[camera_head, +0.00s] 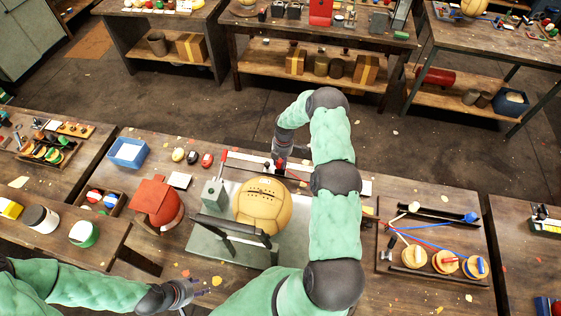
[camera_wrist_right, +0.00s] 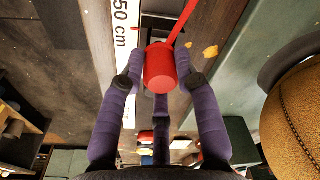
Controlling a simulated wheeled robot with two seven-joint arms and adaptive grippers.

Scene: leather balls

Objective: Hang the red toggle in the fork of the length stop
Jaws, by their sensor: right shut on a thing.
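The red toggle (camera_wrist_right: 160,70) is a short red cylinder held between the purple fingers of my right gripper (camera_wrist_right: 162,82). A red cord (camera_wrist_right: 184,22) runs from it toward the top of the right wrist view. A dark bracket (camera_wrist_right: 163,24), apparently the fork of the length stop, lies just beyond the toggle, beside a white ruler marked 50 cm (camera_wrist_right: 121,45). I cannot tell whether they touch. In the head view my right gripper (camera_head: 280,165) is low over the ruler strip, behind the tan ball. My left gripper (camera_head: 192,290) is at the lower left, away from these things; its opening is unclear.
The tan leather ball (camera_head: 262,205) sits on a grey-green stand (camera_head: 225,245) close to my right gripper. A tray with cords and wooden discs (camera_head: 425,275) lies to the right. A blue bin (camera_head: 128,152) stands behind left.

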